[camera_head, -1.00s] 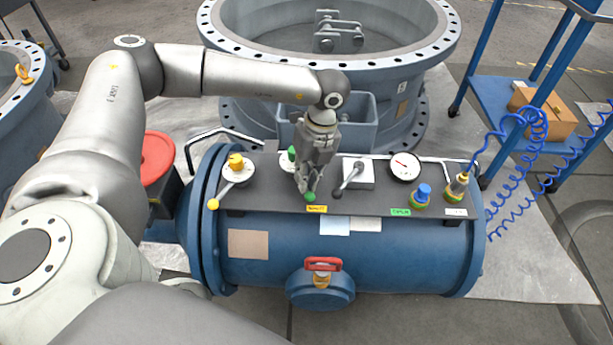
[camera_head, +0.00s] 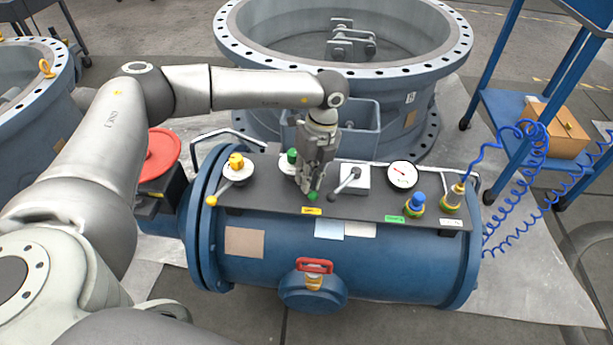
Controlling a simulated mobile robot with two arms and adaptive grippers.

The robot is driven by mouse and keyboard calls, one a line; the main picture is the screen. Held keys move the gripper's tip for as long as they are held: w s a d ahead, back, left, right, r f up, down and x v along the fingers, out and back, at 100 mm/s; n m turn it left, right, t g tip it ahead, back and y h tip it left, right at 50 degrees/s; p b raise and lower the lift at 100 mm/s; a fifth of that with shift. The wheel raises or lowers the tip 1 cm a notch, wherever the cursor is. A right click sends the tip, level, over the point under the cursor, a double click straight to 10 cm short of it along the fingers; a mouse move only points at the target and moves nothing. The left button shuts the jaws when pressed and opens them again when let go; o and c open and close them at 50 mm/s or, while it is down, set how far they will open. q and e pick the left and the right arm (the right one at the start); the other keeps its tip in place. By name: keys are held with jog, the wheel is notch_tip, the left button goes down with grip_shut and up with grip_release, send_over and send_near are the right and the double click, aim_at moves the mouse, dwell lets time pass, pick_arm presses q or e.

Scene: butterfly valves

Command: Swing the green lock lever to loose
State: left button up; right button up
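The green lock lever (camera_head: 313,196) is on the dark panel on top of the blue tank. Its green knob end shows just below my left gripper's fingertips, and its green hub (camera_head: 292,156) shows behind the gripper. The lever arm between them is mostly hidden by the gripper. My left gripper (camera_head: 309,187) points down over the lever with its fingertips at the knob. Whether the fingers are closed on the lever is not clear. My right gripper is not in view.
On the panel (camera_head: 390,212), a yellow-knobbed lever (camera_head: 228,180) stands left, and a grey lever (camera_head: 347,181), a gauge (camera_head: 402,175) and a blue knob (camera_head: 418,203) stand right. A red handwheel (camera_head: 150,153) is at left. Blue hose coils (camera_head: 522,150) hang at right.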

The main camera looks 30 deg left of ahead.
pick_arm(q)
jog(key=shift+o, duration=1.4)
jog(key=shift+s+d+f, duration=0.2)
jog(key=shift+d, duration=0.2)
jog(key=shift+r, duration=0.1)
jog(key=shift+w+a+r, duration=0.1)
jog(key=shift+w+r, duration=0.1)
jog(key=shift+r, duration=0.2)
notch_tip(320, 180, up, 11)
jog(key=w+d, duration=0.1)
jog(key=shift+w+d, duration=0.2)
jog(key=shift+w, duration=0.15)
